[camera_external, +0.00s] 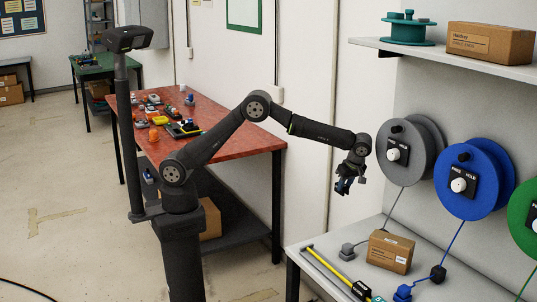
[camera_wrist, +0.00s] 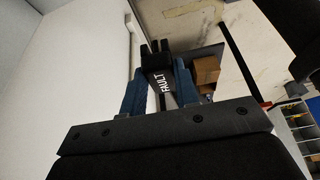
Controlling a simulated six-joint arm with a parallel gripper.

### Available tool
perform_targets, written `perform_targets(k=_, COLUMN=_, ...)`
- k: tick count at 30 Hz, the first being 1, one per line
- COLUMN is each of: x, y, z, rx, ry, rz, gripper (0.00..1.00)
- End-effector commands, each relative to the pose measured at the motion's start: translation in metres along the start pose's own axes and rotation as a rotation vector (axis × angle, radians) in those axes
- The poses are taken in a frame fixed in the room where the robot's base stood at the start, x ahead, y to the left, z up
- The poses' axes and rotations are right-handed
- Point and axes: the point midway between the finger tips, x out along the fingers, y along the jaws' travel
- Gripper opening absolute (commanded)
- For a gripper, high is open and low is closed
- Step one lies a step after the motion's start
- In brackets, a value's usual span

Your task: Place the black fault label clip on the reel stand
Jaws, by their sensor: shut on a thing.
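My gripper (camera_external: 343,187) hangs in the air left of the reels, above and beyond the left edge of the grey bench. In the wrist view its blue fingers (camera_wrist: 157,82) are shut on the black fault label clip (camera_wrist: 163,78), which bears the white word FAULT. The clip is too small to make out clearly in the external view. A grey reel (camera_external: 427,145), a blue reel (camera_external: 487,185) and a green reel (camera_external: 523,215) stand along the wall on the right, with black plates and white knobs. I cannot tell which part is the reel stand.
The grey bench (camera_external: 322,240) holds a cardboard box (camera_external: 390,251), a yellow bar (camera_external: 328,268) and cable plugs. A shelf (camera_external: 395,47) above carries a teal spool (camera_external: 408,30) and another box (camera_external: 490,42). A red table (camera_external: 235,145) with small parts stands behind my arm.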

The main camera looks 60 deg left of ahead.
Motion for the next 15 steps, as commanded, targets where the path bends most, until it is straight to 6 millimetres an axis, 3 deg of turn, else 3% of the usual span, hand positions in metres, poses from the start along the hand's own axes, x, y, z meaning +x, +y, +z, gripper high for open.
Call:
perform_targets(k=1, x=-0.009, y=-0.017, z=0.025, rx=0.006, ry=0.001, rz=0.002, gripper=0.03)
perform_targets(k=6, x=-0.035, y=-0.074, z=0.093, rx=-0.004, ry=0.001, rz=-0.002, gripper=0.03)
perform_targets(k=15, x=-0.073, y=-0.196, z=0.192, rx=-0.018, ry=0.002, rz=-0.009, gripper=0.03)
